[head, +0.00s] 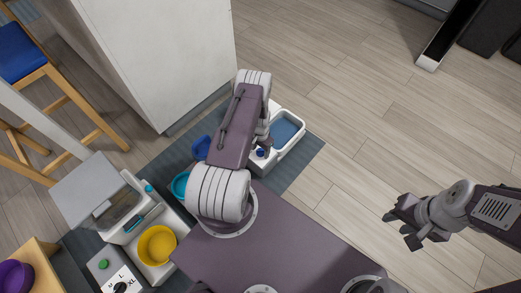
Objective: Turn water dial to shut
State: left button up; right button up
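A small dark blue dial (261,153) shows on the near end of a white water unit (298,145) with a basin of blue water (285,129), on the mat at the centre. My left gripper (265,148) is right at the dial, pointing down. My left arm hides much of it, so I cannot tell whether its fingers touch the dial or how far apart they are. The dial's setting is too small to read. My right gripper (399,230) is open and empty above the bare floor at the right.
A teal bowl (180,186), a blue object (201,147) and a yellow bowl (157,245) stand left of my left arm. A white feeder with an open lid (92,190) and a grey box with a black knob (121,286) stand further left. A white cabinet (150,60) rises behind.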

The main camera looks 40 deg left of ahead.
aim_at(260, 150)
pick_arm(q)
notch_tip(260, 150, up, 9)
jog(key=p, duration=0.5)
jog(key=shift+p, duration=0.35)
